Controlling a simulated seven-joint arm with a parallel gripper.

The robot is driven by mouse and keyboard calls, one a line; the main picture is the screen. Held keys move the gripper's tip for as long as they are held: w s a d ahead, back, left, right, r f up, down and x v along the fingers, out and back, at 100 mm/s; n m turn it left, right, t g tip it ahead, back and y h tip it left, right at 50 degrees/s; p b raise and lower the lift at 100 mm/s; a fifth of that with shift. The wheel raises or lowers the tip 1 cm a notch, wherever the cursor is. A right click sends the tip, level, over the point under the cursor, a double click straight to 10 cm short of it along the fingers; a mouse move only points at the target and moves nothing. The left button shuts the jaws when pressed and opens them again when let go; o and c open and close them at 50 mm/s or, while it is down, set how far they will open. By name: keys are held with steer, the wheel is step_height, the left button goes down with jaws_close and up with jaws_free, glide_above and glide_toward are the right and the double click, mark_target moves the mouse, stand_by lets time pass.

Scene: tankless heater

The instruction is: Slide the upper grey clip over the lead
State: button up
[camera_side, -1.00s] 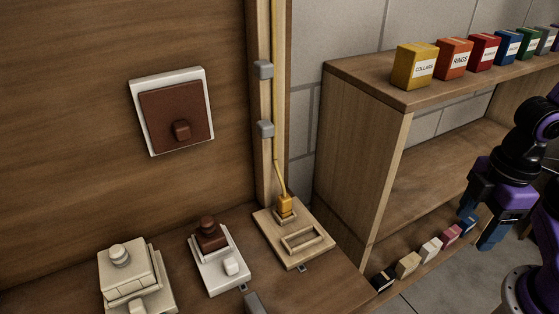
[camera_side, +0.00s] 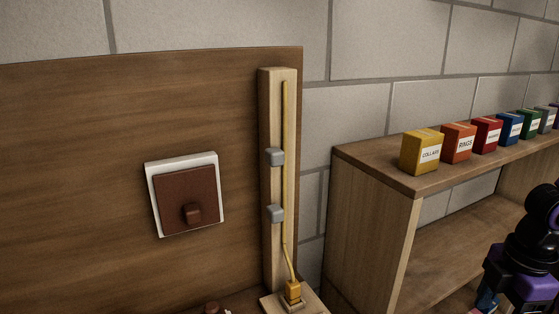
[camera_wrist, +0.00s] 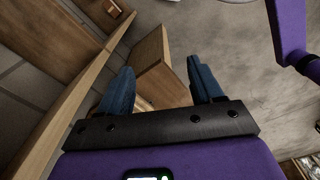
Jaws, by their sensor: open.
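The upper grey clip (camera_side: 275,157) sits on a pale wooden post (camera_side: 271,112), with a lower grey clip (camera_side: 275,213) below it. The yellow lead (camera_side: 286,125) runs down the post just to the right of both clips, and its line looks uncovered beside them. It bends near the bottom into a yellow plug (camera_side: 293,289). My gripper is far to the right, low at the side view's edge and partly cut off. In the wrist view its two blue fingers (camera_wrist: 160,77) are apart with nothing held between them. The wrist view shows neither clip nor lead.
A brown plate on a white frame (camera_side: 187,198) is on the wooden panel left of the post. A wooden shelf (camera_side: 375,170) stands between the post and my arm, with several coloured boxes (camera_side: 421,152) on top. The space before the post looks clear.

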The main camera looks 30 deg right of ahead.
steer(key=shift+c, duration=0.7)
steer(key=w+n+t+h, duration=0.3)
steer(key=w+n, duration=0.3)
steer(key=w, duration=0.2)
steer(key=n+t+y, duration=0.3)
steer(key=n+t, duration=1.2)
steer(key=n, duration=0.2)
glide_toward(279, 157)
steer(key=w, duration=1.1)
steer(key=shift+w+a+r, duration=0.1)
steer(key=shift+w, duration=0.1)
